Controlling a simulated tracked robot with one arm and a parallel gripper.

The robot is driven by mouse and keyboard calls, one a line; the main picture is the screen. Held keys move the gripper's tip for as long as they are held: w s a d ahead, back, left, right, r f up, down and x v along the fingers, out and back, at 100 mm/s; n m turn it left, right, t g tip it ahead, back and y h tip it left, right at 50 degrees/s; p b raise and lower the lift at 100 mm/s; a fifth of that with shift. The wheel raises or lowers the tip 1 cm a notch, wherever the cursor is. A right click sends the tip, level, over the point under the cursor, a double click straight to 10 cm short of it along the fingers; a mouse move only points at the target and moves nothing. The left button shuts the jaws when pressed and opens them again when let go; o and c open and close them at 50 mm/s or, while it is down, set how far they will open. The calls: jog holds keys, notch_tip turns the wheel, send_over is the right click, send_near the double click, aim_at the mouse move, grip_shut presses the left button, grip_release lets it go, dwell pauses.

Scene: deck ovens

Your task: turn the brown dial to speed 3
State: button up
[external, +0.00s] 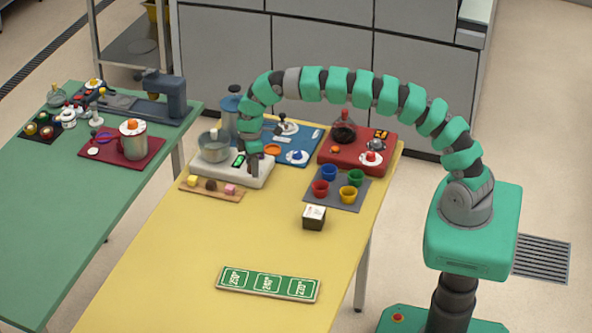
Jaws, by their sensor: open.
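A white appliance (203,174) with a steel bowl (215,152) and a small green display (238,160) stands at the far left part of the yellow table. My gripper (254,170) points down at the right end of this appliance, just right of the display. It is open, but its fingers are small in the picture. I cannot make out a brown dial; the gripper covers the spot beside the display and may hide it. The dial's setting cannot be read. Whether the fingers touch anything there cannot be told.
A blue board (308,141) and a red board (350,158) with items lie behind. Colored cups stand on a grey mat (318,200). A wooden board (232,196) with small blocks lies in front. A small dark box (314,218) and green sign (267,284) sit nearer; much yellow tabletop is clear.

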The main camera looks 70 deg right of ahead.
jog(key=c, duration=0.9)
jog(key=shift+n, duration=0.6)
jog(key=shift+c, duration=0.2)
jog(key=o, duration=0.9)
jog(key=shift+o, duration=0.2)
jog(key=shift+r, duration=0.1)
notch_tip(320, 180, up, 14)
jog(key=shift+f, duration=0.2)
jog(key=shift+w, duration=0.1)
